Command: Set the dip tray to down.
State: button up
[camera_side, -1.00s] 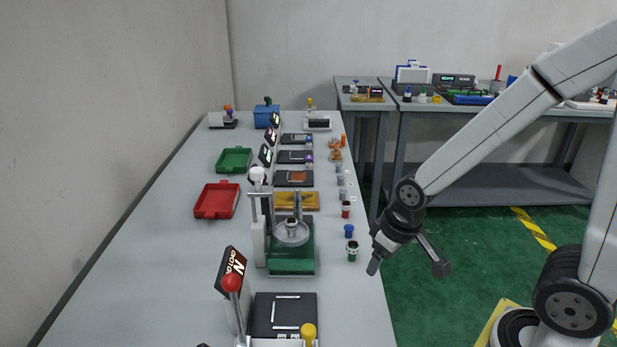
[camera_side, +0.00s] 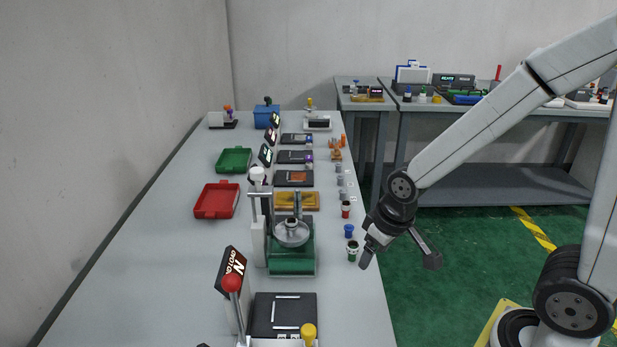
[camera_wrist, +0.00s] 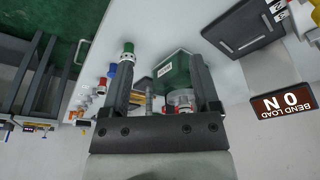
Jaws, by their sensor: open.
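A machine with a green base (camera_side: 292,266) stands on the bench and carries a round metal dish (camera_side: 291,238), which seems to be the dip tray. I cannot tell whether the dish is up or down. My gripper (camera_side: 399,258) is open and empty, right of the machine at the bench's right edge. In the wrist view, the green base (camera_wrist: 174,70) and part of the dish (camera_wrist: 181,96) show between the fingers of my gripper (camera_wrist: 161,58); the rest is hidden.
A green-capped jar (camera_side: 352,252) stands close to my gripper's left finger, with a blue piece (camera_side: 349,231) and a red one (camera_side: 346,209) behind. A red-knobbed lever (camera_side: 232,284) and black plate (camera_side: 283,314) stand in front. Red (camera_side: 216,201) and green (camera_side: 234,160) trays lie left.

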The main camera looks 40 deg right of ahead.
jog(key=w+a+r, duration=0.3)
jog(key=w+r, duration=0.5)
jog(key=w, duration=0.4)
jog(key=t, duration=0.2)
send_near(257, 170)
jog(key=x, duration=0.2)
jog(key=shift+w+r, duration=0.1)
jog(key=shift+x, duration=3.95)
jog(key=shift+c, duration=0.3)
grip_shut()
